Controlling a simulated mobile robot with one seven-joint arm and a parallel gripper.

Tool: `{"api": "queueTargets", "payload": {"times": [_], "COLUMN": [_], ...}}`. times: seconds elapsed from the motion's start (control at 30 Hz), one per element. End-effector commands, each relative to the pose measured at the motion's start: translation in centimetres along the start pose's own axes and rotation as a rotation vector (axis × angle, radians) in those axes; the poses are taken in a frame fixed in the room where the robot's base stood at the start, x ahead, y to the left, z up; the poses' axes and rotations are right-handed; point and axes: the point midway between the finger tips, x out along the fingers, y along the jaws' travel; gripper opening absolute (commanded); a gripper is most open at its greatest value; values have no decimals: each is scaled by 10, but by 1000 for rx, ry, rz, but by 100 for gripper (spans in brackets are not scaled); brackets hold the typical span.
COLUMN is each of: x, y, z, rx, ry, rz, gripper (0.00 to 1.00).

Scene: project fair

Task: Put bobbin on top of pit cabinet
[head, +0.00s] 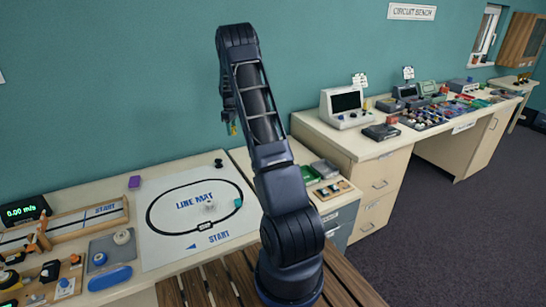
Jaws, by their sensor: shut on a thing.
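My gripper (232,127) hangs pointing down at the far side of my raised arm, above the back of the line mat. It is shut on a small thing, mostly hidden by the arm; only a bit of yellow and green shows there. I take this to be the bobbin, but its shape is not clear. A grey-blue drawer cabinet (340,223), which looks like the pit cabinet, stands right of the mat. Its pale top carries green and dark boxes and a small wooden board; my arm hides its left part.
The line mat (165,240) lies on the left table with a small white car and a teal block. A purple block (134,182) and a black knob-like piece (218,162) are near its back edge. A wooden slatted surface (215,285) is in front. The circuit bench (365,147) is crowded.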

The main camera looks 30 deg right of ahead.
Motion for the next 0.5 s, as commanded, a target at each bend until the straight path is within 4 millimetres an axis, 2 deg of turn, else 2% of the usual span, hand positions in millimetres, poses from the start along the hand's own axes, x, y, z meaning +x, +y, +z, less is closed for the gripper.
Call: {"api": "queueTargets", "payload": {"times": [0.03, 0.2, 0.5], "x": [0, -1, -6], "y": [16, 62, 131], "z": [18, 77, 190], "rx": [45, 193, 452], "ry": [0, 3, 10], "rz": [0, 2, 7], "gripper": [18, 18, 18]}}
